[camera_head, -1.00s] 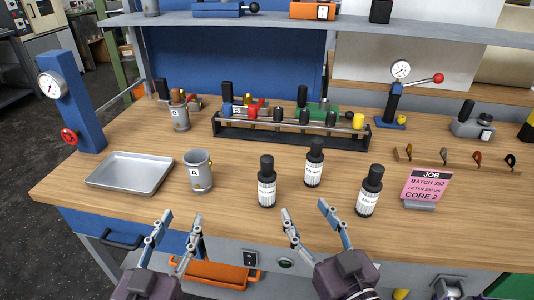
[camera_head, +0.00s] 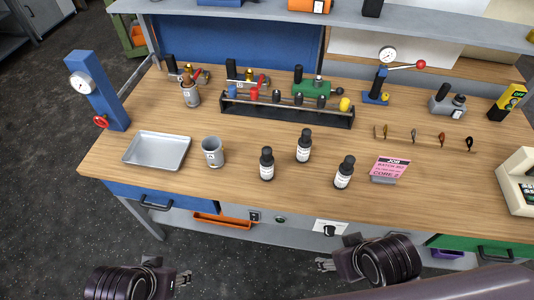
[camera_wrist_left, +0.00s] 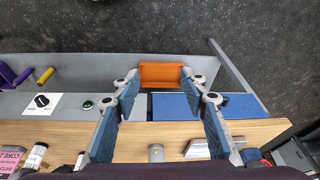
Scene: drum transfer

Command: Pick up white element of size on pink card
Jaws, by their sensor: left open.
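The pink card (camera_head: 391,167) stands in a small holder at the right front of the bench. It reads JOB, BATCH 352, a small filter line and CORE 2; the size is too small to read surely now. I cannot make out a white element in any view. My left gripper (camera_head: 184,279) is low in front of the bench, seen nearly edge-on. In the left wrist view it is open and empty (camera_wrist_left: 158,85), above the floor and bench front. My right gripper (camera_head: 325,263) is also in front of the bench, apart from everything; its opening is unclear.
Three black-capped bottles (camera_head: 303,146) stand mid-bench. A metal tray (camera_head: 157,151) and a metal cup (camera_head: 212,152) are at left. A rack (camera_head: 288,110) with several knobs is behind. A beige box (camera_head: 516,183) is at the right edge. An orange bin (camera_head: 222,221) hangs below the front.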

